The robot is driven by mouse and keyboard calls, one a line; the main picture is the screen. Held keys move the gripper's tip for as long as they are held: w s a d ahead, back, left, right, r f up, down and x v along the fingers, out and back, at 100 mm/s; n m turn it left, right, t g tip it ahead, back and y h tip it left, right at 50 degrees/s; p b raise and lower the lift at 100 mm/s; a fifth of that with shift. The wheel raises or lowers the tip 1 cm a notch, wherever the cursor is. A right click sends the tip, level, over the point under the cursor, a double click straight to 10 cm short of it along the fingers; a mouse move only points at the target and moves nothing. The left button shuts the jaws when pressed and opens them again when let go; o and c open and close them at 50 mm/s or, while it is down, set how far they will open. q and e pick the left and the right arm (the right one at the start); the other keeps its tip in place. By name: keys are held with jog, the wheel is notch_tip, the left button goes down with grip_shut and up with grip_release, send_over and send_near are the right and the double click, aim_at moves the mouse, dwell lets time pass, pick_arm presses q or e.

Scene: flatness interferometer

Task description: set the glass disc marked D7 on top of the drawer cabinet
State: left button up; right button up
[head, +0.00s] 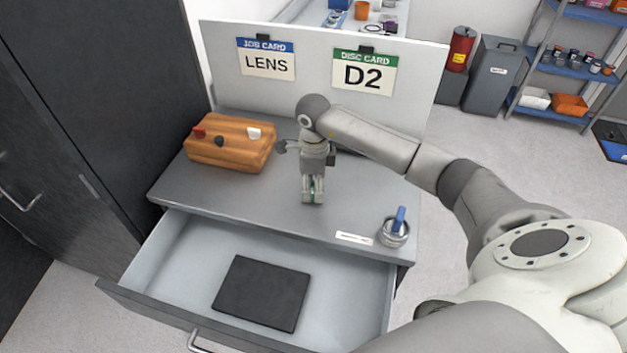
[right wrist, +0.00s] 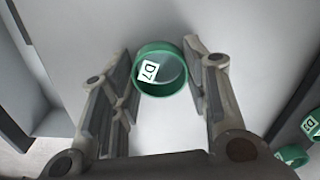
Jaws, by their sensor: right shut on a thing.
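The glass disc marked D7 (right wrist: 160,72) has a green rim and a white label, and it sits between the fingertips of my right gripper (right wrist: 162,75). In the head view my right gripper (head: 313,196) points down over the grey top of the drawer cabinet (head: 245,203), near its middle. Its fingers are shut on the disc, which they mostly hide there, with only a little green showing. I cannot tell whether the disc touches the top. My left gripper is not in view.
A wooden block (head: 230,147) with small pieces stands at the top's left. A glass jar (head: 393,233) with a blue item is at the front right. The drawer (head: 190,258) is open, holding a dark mat (head: 262,293). A white board (head: 300,85) with cards stands behind.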

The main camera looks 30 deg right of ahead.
aim_at(313, 187)
jog(key=shift+f, duration=0.15)
jog(key=o, duration=1)
jog(key=shift+r, duration=0.35)
notch_tip(313, 187, up, 12)
jog(key=b, duration=0.3)
jog(key=shift+f+b, duration=0.15)
jog(key=shift+b, duration=0.15)
